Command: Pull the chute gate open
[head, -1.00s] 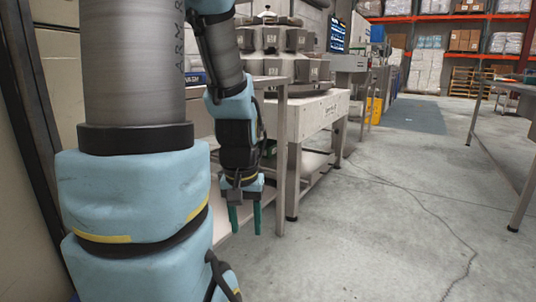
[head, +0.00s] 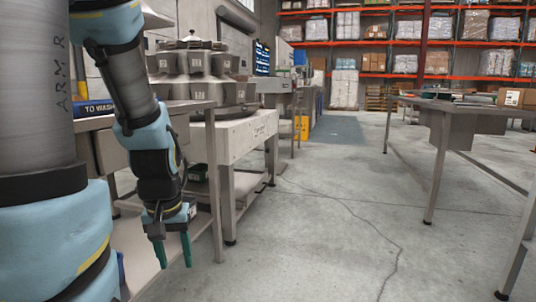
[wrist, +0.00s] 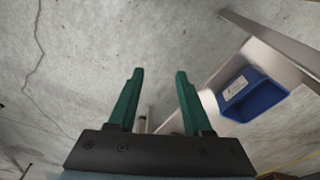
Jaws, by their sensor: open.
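No chute gate can be clearly made out in either view. The grey multi-bucket weigher (head: 200,75) stands at upper left in the head view, on a pale bench (head: 235,138), partly hidden by my arm. My gripper (head: 173,250) hangs pointing down in front of the near steel table, left of centre. Its two green fingers are apart and empty. In the wrist view, my gripper (wrist: 158,74) has a clear gap between its fingers, with only concrete floor behind it.
A long steel table (head: 455,108) stands on the right of the head view. Open concrete floor (head: 330,220) lies between it and the benches. Loaded racks stand behind.

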